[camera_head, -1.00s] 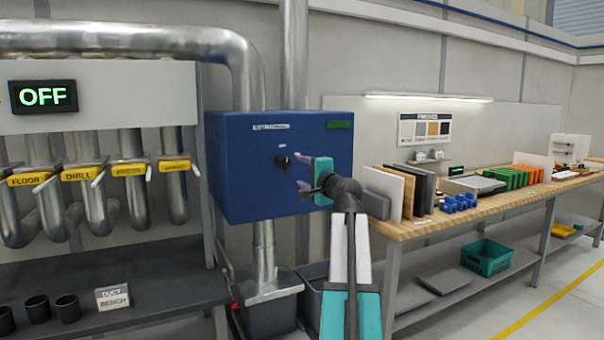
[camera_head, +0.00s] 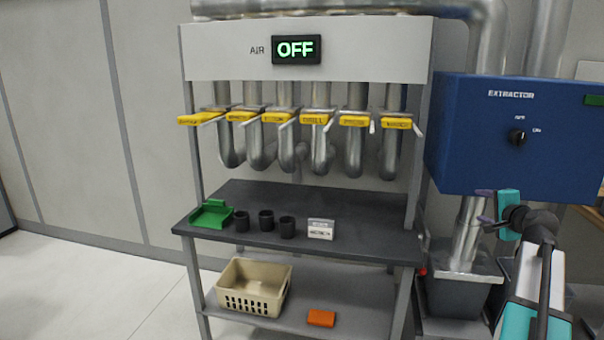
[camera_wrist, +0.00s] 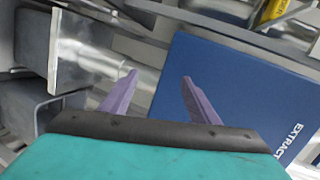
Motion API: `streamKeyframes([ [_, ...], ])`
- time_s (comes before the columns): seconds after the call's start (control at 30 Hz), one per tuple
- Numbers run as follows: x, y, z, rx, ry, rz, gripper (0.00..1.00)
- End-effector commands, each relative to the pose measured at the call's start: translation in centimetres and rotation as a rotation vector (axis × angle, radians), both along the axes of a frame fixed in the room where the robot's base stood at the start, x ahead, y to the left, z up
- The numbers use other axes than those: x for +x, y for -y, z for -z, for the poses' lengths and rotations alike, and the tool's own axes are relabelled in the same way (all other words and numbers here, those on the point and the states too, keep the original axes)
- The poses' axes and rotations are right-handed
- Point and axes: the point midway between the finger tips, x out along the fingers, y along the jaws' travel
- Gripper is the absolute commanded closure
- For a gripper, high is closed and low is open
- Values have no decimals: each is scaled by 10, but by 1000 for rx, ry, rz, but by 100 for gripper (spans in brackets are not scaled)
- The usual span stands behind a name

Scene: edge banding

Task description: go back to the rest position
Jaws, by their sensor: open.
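My gripper (camera_head: 486,206) is at the lower right of the head view, in front of the lower edge of the blue extractor box (camera_head: 470,150). In the wrist view its two purple fingers (camera_wrist: 158,95) are spread apart with nothing between them. The blue box (camera_wrist: 215,80) lies behind the right finger there, and a metal duct shows behind the left one. The extractor's black knob (camera_head: 517,137) is clear of my gripper. The air display (camera_head: 296,49) reads OFF.
Several pipes with yellow-labelled gates (camera_head: 314,119) hang above a dark bench (camera_head: 330,243). On the bench are a green tray (camera_head: 211,214), black cups (camera_head: 266,220) and a small sign (camera_head: 320,229). A beige basket (camera_head: 253,287) and an orange block (camera_head: 321,318) sit on the lower shelf. Floor at left is clear.

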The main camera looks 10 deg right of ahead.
Motion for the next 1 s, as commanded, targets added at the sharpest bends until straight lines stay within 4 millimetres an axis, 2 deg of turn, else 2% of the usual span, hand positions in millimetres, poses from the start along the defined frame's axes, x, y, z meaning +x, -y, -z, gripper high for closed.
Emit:
streamKeyframes([
  [0.03, 7, -14, 23, 0, -36, -25, 44],
  [0.2, 25, -54, 94, -16, -152, -104, 44],
  [0.5, 36, -133, 212, -52, -352, -262, 44],
  [0.77, 25, -205, 308, -93, -521, -411, 44],
  [1.0, -1, -272, 389, -134, -673, -562, 44],
])
